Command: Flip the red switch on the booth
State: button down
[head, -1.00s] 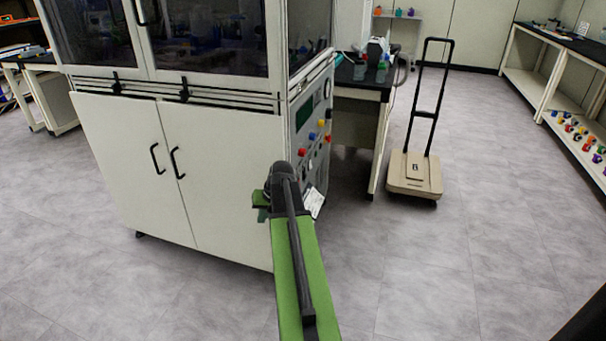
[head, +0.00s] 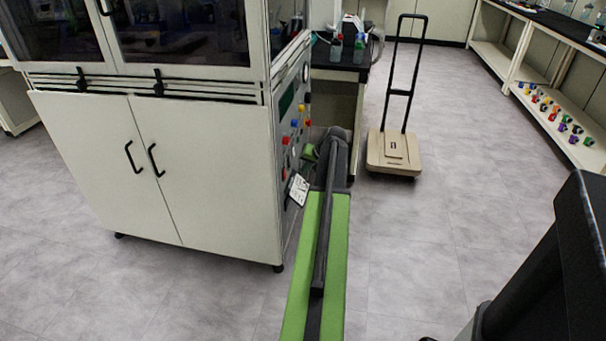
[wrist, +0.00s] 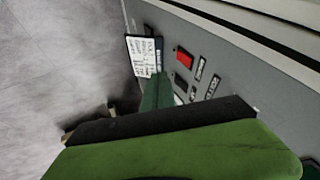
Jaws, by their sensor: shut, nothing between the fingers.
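The booth (head: 205,150) is a large pale cabinet with a glass upper part and two lower doors. Its control panel is on its right side. The red switch (wrist: 184,57) is a red rectangle on the grey panel in the wrist view, beside a white printed label (wrist: 144,56). My gripper (wrist: 158,92) is shut and empty. Its green fingers point toward the panel, below and left of the red switch; I cannot tell whether they touch the panel. In the head view my gripper (head: 309,152) is beside the panel, partly hidden by my wrist.
Coloured knobs (head: 294,123) sit on the panel above the label. A black-topped table (head: 340,60) stands behind the booth. A beige trolley (head: 394,152) with a black handle stands to the right. The floor right of my arm is mostly clear.

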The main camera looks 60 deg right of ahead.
aim_at(285, 174)
jog(key=w+f+b, duration=0.4)
jog(key=w+f, duration=0.2)
jog(key=w, duration=0.1)
jog(key=shift+d+f+b, duration=0.15)
jog(key=shift+b, duration=0.25)
jog(key=shift+w, duration=0.1)
jog(key=shift+w, duration=0.1)
jog(key=shift+r+p, duration=0.7)
jog(key=shift+r, duration=0.1)
